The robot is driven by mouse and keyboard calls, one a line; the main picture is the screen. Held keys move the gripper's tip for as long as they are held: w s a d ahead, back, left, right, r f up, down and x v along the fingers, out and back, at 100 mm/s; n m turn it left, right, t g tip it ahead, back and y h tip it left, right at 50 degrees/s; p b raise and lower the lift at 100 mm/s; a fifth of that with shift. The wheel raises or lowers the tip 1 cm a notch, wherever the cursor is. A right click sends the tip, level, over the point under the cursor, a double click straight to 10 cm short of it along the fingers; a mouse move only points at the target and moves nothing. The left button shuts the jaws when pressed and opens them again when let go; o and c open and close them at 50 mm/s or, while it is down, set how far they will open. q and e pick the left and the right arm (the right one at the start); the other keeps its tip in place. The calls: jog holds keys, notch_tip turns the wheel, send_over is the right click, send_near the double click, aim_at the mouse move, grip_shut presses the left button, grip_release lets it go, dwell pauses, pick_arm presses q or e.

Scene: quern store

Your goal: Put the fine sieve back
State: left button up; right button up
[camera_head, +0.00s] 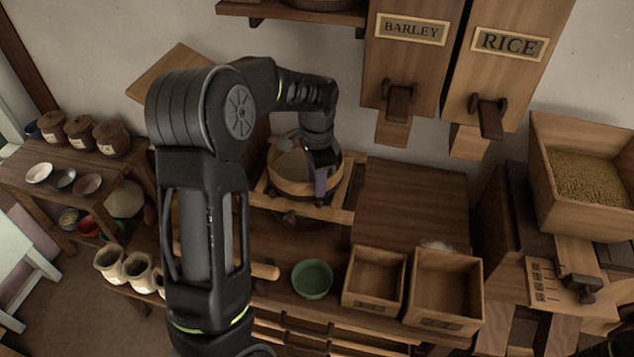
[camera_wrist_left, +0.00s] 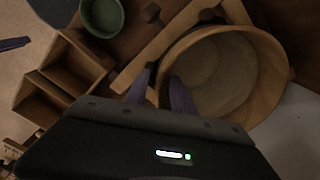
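A round wooden-hooped sieve (camera_head: 291,185) with a pale mesh rests at the rails of a wooden frame (camera_head: 336,212) on the bench. Nothing visible marks its mesh as fine. It fills the right of the left wrist view (camera_wrist_left: 262,96). My left gripper (camera_head: 322,176) reaches down at the sieve's right side in the head view. In the left wrist view its fingers (camera_wrist_left: 161,74) stand apart, one inside and one outside the hoop, with the rim between them. Contact with the rim is unclear. My right gripper is out of view.
A green bowl (camera_head: 312,279) and two open wooden boxes (camera_head: 374,281) (camera_head: 443,291) stand in front. Barley (camera_head: 410,50) and rice (camera_head: 505,60) bins hang above right. A shelf (camera_head: 290,13) holds a partly seen round item. A grain hopper (camera_head: 560,206) stands right.

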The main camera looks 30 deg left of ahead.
pick_arm(q)
notch_tip(320, 180, up, 7)
jog(key=shift+r+b, duration=0.1)
jog(key=shift+b, duration=0.35)
dwell(0.3)
